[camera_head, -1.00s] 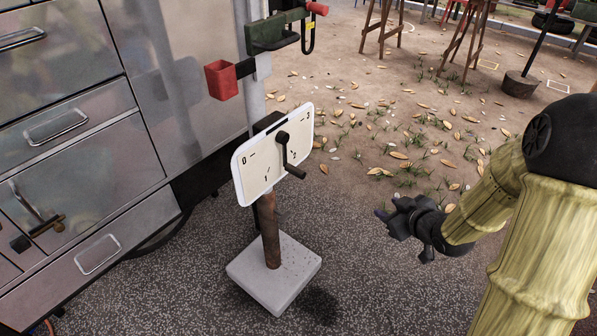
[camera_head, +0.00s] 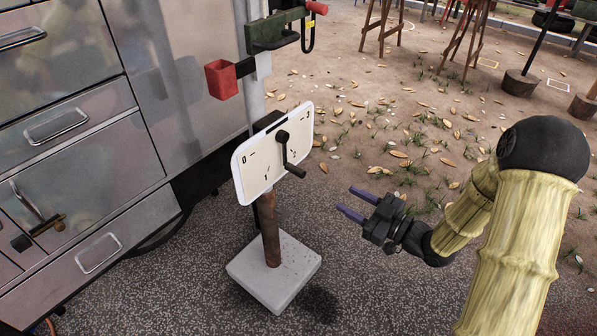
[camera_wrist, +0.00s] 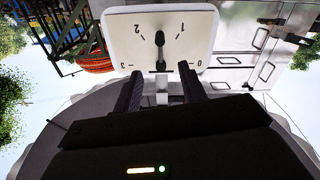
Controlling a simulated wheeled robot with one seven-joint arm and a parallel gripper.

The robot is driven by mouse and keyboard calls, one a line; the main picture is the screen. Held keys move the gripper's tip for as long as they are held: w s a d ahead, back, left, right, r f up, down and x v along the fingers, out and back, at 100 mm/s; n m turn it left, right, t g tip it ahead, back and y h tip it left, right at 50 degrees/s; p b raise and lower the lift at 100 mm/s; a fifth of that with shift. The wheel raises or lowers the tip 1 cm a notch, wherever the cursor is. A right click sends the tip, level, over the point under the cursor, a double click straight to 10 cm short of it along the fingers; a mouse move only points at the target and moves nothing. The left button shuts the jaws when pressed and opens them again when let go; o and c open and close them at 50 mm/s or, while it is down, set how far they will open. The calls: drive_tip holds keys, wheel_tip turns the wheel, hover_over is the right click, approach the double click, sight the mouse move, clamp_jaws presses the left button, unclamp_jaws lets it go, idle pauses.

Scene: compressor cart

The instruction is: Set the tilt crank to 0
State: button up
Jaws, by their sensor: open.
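The tilt crank (camera_head: 289,158) is a black handle on a white dial panel (camera_head: 258,182) on a rusty post. In the head view its arm runs from the hub down and right to a grip.
The post stands on a pale square base (camera_head: 272,280). A metal cabinet (camera_head: 85,140) with drawers fills the left. A red cup (camera_head: 221,79) and a green bracket (camera_head: 277,32) are above the panel. The ground in front is free.

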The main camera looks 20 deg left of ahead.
sight(298, 169)
drive_tip(key=b+x, duration=0.3)
drive_tip(key=x, duration=1.3)
drive_tip(key=shift+a, duration=0.4)
clamp_jaws()
